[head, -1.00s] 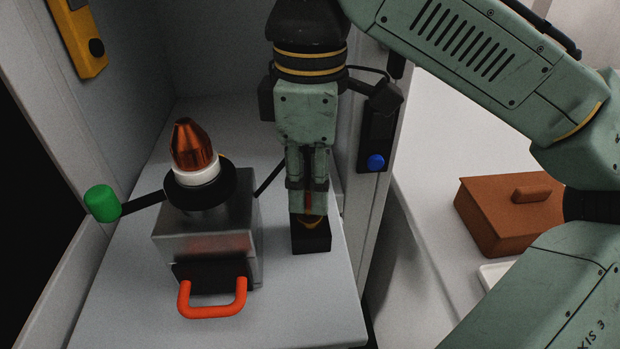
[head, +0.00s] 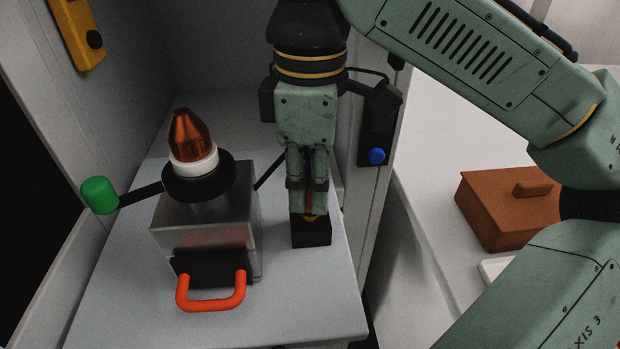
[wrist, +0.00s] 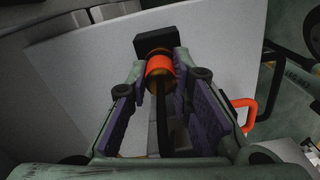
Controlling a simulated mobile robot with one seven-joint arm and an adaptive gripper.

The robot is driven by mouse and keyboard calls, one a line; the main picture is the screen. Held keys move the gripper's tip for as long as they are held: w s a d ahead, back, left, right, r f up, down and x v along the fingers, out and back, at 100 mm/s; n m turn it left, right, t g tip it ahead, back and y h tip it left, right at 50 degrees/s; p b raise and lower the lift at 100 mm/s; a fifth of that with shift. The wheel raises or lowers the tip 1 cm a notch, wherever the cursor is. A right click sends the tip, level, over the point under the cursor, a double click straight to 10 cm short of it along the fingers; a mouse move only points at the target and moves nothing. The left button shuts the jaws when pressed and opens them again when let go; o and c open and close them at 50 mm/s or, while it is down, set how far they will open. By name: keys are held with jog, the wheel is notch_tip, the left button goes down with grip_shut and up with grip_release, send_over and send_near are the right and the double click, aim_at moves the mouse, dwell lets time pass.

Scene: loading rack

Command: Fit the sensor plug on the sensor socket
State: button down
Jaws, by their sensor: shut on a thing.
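My gripper (head: 309,200) points straight down, its fingers shut on the sensor plug, an orange-red cylinder (wrist: 160,65) between the fingertips in the wrist view. In the head view only a thin red strip of the plug shows between the fingers. The sensor socket, a small black block (head: 311,234), stands on the shelf directly under the fingertips; it also shows just past the plug in the wrist view (wrist: 155,42). A little gold (head: 309,217) shows between fingertips and block. The fingers hide the joint, so I cannot tell how far the plug sits in it.
Left of my gripper stands a metal box (head: 207,225) with an amber lamp (head: 190,135), an orange-red handle (head: 211,303) and a green-ended lever (head: 100,195). A post with a blue button (head: 377,156) is at right. A brown lidded box (head: 508,212) sits on the far-right surface.

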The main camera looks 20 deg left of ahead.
jog(key=c, duration=1.4)
grip_release()
jog(key=shift+o, duration=0.2)
jog(key=shift+r, duration=3.7)
jog(key=shift+s, duration=0.1)
